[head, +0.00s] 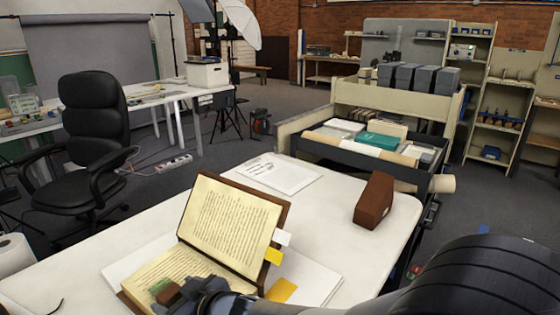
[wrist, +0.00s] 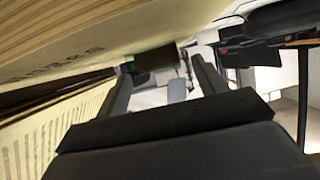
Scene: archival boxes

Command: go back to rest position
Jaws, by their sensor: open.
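My gripper (head: 200,290) is at the bottom of the head view, low over the open book's lower page. In the wrist view my gripper (wrist: 160,72) has its two fingers apart. A small dark block with a greenish edge (wrist: 155,58) shows just beyond the fingertips; I cannot tell whether it touches them. In the head view a small brown block (head: 168,294) and a green piece (head: 160,285) lie by the fingers on the page. The open book (head: 232,222) has its upper page side raised, and printed pages fill the left of the wrist view.
The book lies on a white table (head: 330,215). A brown wedge-shaped block (head: 374,200) stands at the right, and a printed sheet (head: 278,174) lies behind the book.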

